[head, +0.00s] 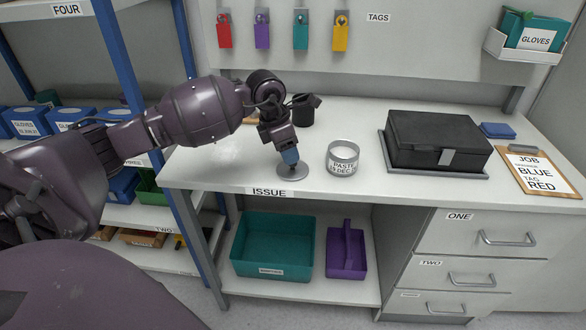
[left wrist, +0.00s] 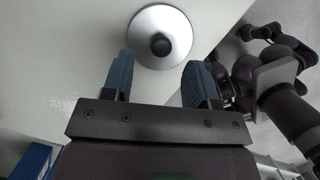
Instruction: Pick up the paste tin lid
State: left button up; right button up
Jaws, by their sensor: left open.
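The paste tin lid (head: 293,174) is a round grey metal disc with a dark knob. It lies flat on the white bench near the front edge, just left of the paste tin. It also shows in the left wrist view (left wrist: 162,22), beyond the fingertips. My left gripper (head: 290,158) points down close over the lid and hides part of it. Its blue fingers stand apart with nothing between them in the left wrist view (left wrist: 160,72). The open paste tin (head: 343,166) is a grey cylinder with a label. My right gripper is not in view.
A black case (head: 437,138) on a grey tray and a clipboard (head: 540,172) are at the right. A dark cup (head: 303,112) stands behind my left gripper. Coloured tags hang on the back panel. The bench is clear left of the lid.

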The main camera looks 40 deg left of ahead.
aim_at(293, 166)
pick_arm(q)
jog(key=x, duration=0.4)
jog(key=shift+d+f, duration=0.1)
grip_shut()
